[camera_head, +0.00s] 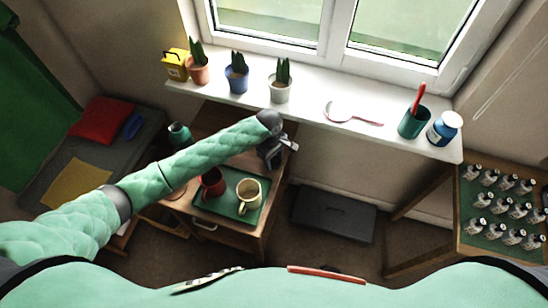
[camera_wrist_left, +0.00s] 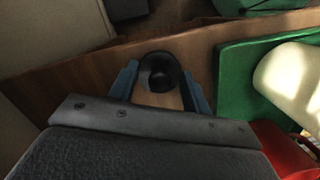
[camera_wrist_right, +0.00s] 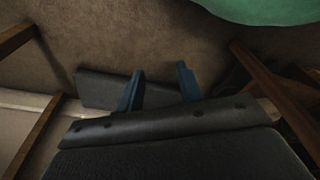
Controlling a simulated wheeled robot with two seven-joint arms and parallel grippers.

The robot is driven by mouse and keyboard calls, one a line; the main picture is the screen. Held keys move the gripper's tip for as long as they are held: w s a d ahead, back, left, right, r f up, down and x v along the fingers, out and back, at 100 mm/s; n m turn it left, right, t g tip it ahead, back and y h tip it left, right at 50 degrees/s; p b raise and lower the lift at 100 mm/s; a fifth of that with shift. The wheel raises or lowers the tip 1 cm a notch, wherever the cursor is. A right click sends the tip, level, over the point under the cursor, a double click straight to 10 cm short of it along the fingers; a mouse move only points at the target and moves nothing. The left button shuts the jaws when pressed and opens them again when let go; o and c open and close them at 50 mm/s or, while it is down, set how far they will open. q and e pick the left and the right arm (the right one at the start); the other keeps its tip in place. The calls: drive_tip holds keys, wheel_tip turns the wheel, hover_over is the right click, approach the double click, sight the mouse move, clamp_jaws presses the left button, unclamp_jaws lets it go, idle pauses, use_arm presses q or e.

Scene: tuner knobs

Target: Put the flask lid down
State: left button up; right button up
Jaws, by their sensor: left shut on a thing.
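The flask lid (camera_wrist_left: 160,72) is a small round black cap between the fingers of my left gripper (camera_wrist_left: 162,88), which is shut on it. Bare wood of the cabinet top (camera_wrist_left: 205,45) shows around it; I cannot tell whether the lid touches the wood. In the head view my left gripper (camera_head: 278,152) is over the cabinet's right back part, beyond the green tray, and the lid is hard to make out there. A teal flask (camera_head: 179,134) stands at the cabinet's left, partly behind my arm. My right gripper (camera_wrist_right: 160,88) is open and empty above the floor.
The green tray (camera_head: 225,213) holds a red mug (camera_head: 212,183) and a cream mug (camera_head: 248,193). A dark case (camera_head: 333,213) lies on the floor to the right.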

use_arm(q)
drive_tip(key=shift+f, duration=0.1)
use_arm(e)
drive_tip(key=shift+s, duration=0.1)
use_arm(q)
drive_tip(key=o, duration=0.9)
drive_tip(key=shift+o, duration=0.2)
use_arm(e)
drive_tip(key=shift+d+f, duration=0.15)
use_arm(q)
drive_tip(key=shift+r, duration=0.4)
wheel_tip(320, 180, up, 11)
drive_tip(key=w+a+b, duration=0.1)
drive_tip(key=b, duration=0.1)
drive_tip(key=shift+r+b, duration=0.2)
drive_tip(key=shift+b, duration=0.2)
use_arm(e)
wheel_tip(320, 180, up, 6)
drive_tip(key=w+a, duration=0.2)
drive_tip(key=shift+a, duration=0.2)
use_arm(q)
drive_tip(key=shift+f, duration=0.1)
use_arm(e)
drive_tip(key=shift+w, duration=0.15)
